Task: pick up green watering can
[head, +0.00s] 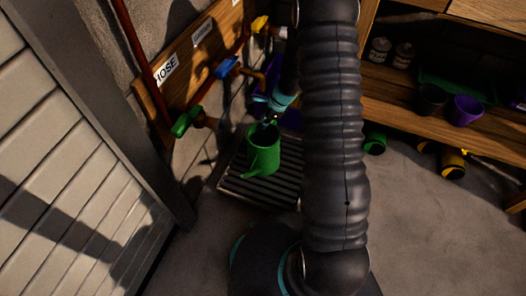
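The green watering can (264,158) stands upright over the dark slatted grate (235,188) at the foot of the wall, left of my arm. Its spout points down and left in the picture. My gripper (270,118) is at the top of the can, at its far rim. The gripper is small and dark here, and my arm hides part of the area to its right. I cannot tell whether the fingers are apart or closed on the can's rim or handle.
A wooden board carries a green tap (186,121), a blue tap (228,66) and a yellow tap (260,24) close to the gripper. A panelled door (60,150) stands left. A wooden shelf (400,90) with pots, including a purple pot (466,110), is right. The floor (430,230) at right is clear.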

